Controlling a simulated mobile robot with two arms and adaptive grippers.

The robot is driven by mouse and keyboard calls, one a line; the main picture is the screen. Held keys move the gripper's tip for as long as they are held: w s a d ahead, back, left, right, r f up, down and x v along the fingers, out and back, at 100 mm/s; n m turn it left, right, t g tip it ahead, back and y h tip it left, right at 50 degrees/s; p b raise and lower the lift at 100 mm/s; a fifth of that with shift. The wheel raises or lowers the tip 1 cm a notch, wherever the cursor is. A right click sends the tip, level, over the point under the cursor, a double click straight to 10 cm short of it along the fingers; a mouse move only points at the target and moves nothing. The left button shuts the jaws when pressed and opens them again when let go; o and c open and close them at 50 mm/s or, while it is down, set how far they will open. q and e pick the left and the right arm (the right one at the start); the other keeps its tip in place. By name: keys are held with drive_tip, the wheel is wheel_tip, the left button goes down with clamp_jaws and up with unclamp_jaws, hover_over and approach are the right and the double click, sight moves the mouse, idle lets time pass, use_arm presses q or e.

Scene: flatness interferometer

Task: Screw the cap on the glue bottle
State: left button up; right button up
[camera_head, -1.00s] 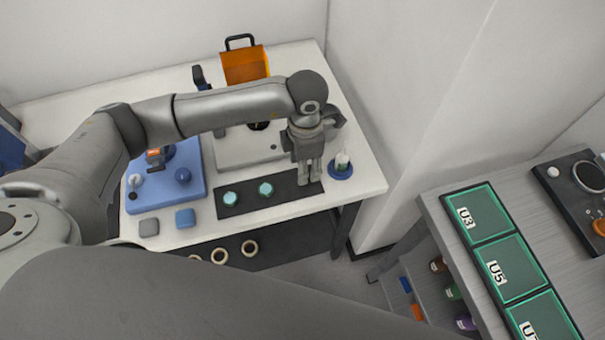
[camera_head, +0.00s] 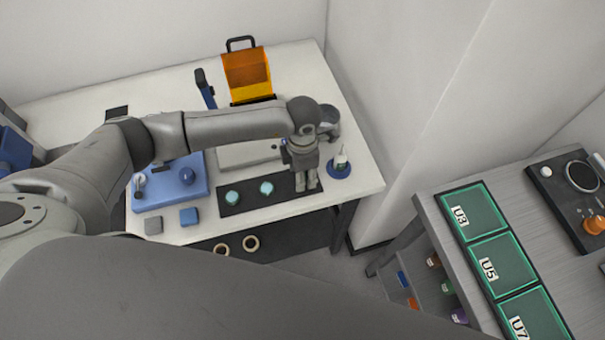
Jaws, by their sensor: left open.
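I cannot make out a separate cap. My left gripper (camera_head: 307,188) points down just left of the bottle, over the right end of a black mat (camera_head: 255,201). Its fingers are apart and I see nothing between them. My right gripper is not in view.
Two teal discs (camera_head: 232,198) lie on the mat. A blue fixture (camera_head: 165,190) and an orange box (camera_head: 247,75) stand on the white table (camera_head: 355,125). A wall rises right of it. A grey bench (camera_head: 430,215) with green trays (camera_head: 472,214) stands further right.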

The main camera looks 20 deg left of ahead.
use_arm(q)
drive_tip(key=shift+c, duration=0.3)
drive_tip(key=c, duration=0.7)
drive_tip(key=shift+r, duration=0.1)
drive_tip(key=shift+r+b, duration=0.55)
drive_tip(key=shift+b, duration=0.2)
drive_tip(key=shift+r+b, duration=0.55)
drive_tip(key=s+r+b, duration=0.1)
drive_tip(key=s+r, duration=0.2)
drive_tip(key=s, duration=0.1)
drive_tip(key=s+d+r+b, duration=0.1)
drive_tip(key=s+r+b, duration=0.1)
drive_tip(key=s+r, duration=0.2)
drive_tip(key=s+r+b, duration=0.2)
drive_tip(key=s+r, duration=0.1)
drive_tip(key=s, duration=0.3)
drive_tip(key=shift+d+r, duration=0.35)
drive_tip(key=shift+d, duration=0.05)
